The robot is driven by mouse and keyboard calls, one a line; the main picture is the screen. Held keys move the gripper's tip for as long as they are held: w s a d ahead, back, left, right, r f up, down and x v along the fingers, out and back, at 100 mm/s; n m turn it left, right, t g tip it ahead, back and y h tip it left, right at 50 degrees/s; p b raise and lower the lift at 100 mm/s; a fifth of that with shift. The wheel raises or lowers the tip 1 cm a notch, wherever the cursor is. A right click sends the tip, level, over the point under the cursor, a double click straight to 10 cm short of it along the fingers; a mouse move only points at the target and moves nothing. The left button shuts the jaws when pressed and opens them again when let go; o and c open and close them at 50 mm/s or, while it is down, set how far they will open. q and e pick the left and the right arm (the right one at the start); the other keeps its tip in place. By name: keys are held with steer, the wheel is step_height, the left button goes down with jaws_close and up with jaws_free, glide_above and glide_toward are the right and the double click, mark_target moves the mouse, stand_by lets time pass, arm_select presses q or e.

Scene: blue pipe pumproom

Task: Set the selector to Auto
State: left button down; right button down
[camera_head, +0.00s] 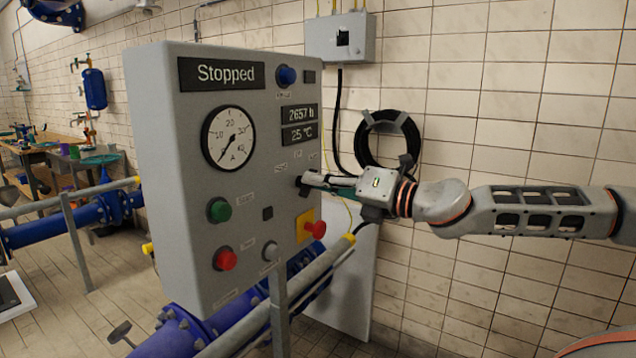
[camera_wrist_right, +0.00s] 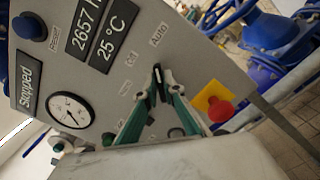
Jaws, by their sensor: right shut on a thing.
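The grey control panel (camera_head: 265,165) fills the middle of the head view, its display reading "Stopped". The black selector (camera_head: 304,189) is on its right half, mostly hidden by the fingers. My right gripper (camera_head: 312,181) reaches in from the right and is shut on it. In the right wrist view, both green-linked fingers of my right gripper (camera_wrist_right: 163,84) close on the selector's black handle (camera_wrist_right: 157,82). The Auto label (camera_wrist_right: 159,35) is above it, with the Off label (camera_wrist_right: 131,58) at upper left. The handle seems to slant up toward Auto; its exact setting is unclear. My left gripper is out of view.
A red mushroom button on a yellow plate (camera_head: 305,226) is close below the fingers. Green (camera_head: 219,210) and red (camera_head: 225,259) buttons are lower left, with a gauge (camera_head: 229,137) above. A grey rail (camera_head: 275,303) and blue pipes (camera_head: 205,325) run below the panel.

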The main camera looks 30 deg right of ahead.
mark_target(300, 130)
steer(key=shift+m, duration=0.3)
steer(key=c, duration=2.3)
jaws_free()
steer(key=shift+o, duration=0.7)
steer(key=shift+w, duration=0.1)
step_height(300, 130, up, 10)
steer(key=shift+r, duration=0.1)
